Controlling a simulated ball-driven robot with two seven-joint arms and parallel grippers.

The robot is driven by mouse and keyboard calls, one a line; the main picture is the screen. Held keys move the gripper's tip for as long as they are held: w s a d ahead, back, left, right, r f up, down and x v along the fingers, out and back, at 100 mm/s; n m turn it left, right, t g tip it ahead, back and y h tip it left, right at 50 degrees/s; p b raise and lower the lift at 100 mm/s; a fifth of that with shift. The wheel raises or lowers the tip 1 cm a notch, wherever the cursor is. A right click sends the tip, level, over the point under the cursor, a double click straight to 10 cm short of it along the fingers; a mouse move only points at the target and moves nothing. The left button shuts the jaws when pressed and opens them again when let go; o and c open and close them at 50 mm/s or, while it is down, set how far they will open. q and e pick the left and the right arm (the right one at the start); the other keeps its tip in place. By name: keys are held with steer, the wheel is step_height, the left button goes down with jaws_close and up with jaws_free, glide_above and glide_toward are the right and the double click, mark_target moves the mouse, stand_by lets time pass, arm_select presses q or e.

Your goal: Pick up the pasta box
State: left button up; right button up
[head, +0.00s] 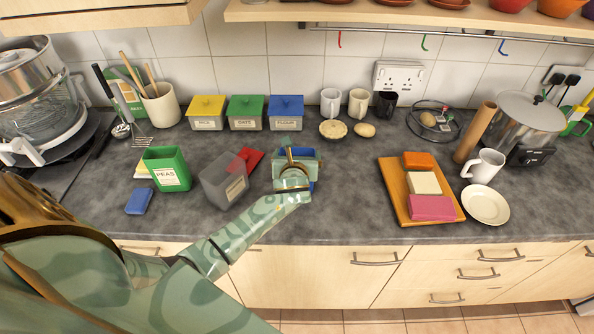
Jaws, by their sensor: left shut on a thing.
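A small open teal-blue box (309,160) stands or hangs over the counter at the picture's middle. My left gripper (290,160) reaches over its near side and is shut on it. The gripper hides much of the box's front, so no label on it can be read. A green open box (167,169) marked PEAS stands farther left. My right gripper does not show.
A red flat piece (253,159) lies behind the grey box, and a blue block (139,201) near the front edge. Lidded yellow (206,113), green (245,113) and blue (286,113) tins line the wall. A wooden board (397,200) with blocks is right; clear counter lies between.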

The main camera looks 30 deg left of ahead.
arm_select(q)
steer(key=shift+r, duration=0.55)
steer(key=s+a+r+p, duration=0.1)
steer(key=s+r+p, duration=1)
steer(key=s+r, duration=0.3)
step_height(320, 180, up, 3)
steer(key=shift+f, duration=0.1)
steer(key=shift+a, duration=0.1)
